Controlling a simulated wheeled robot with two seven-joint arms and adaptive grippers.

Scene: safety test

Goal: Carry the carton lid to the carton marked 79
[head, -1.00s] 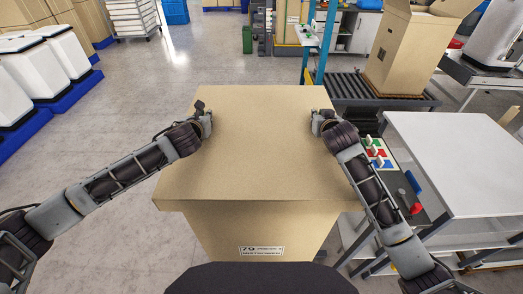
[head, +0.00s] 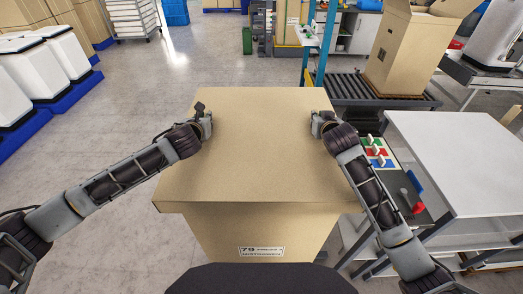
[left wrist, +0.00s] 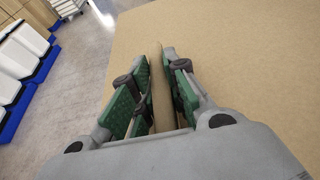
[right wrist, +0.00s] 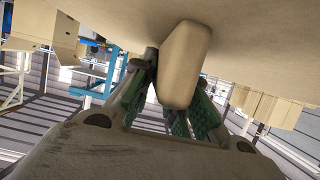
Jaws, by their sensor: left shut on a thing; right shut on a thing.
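The tan carton lid (head: 255,160) lies flat over the top of the carton marked 79 (head: 212,232), whose label faces me. I cannot tell whether the lid is pressed fully down. My left gripper (head: 207,120) is at the lid's left edge. In the left wrist view its green-padded fingers (left wrist: 160,95) are shut on the lid's thin edge. My right gripper (head: 318,118) is at the lid's right edge. In the right wrist view its fingers (right wrist: 175,100) are shut on a tan rounded part under the lid's surface.
A white-topped bench (head: 470,160) with a panel of coloured buttons stands close on the right. A roller conveyor (head: 365,92) carries an open carton (head: 410,55) behind. White bins on blue bases (head: 40,65) stand at left. The floor at left is clear.

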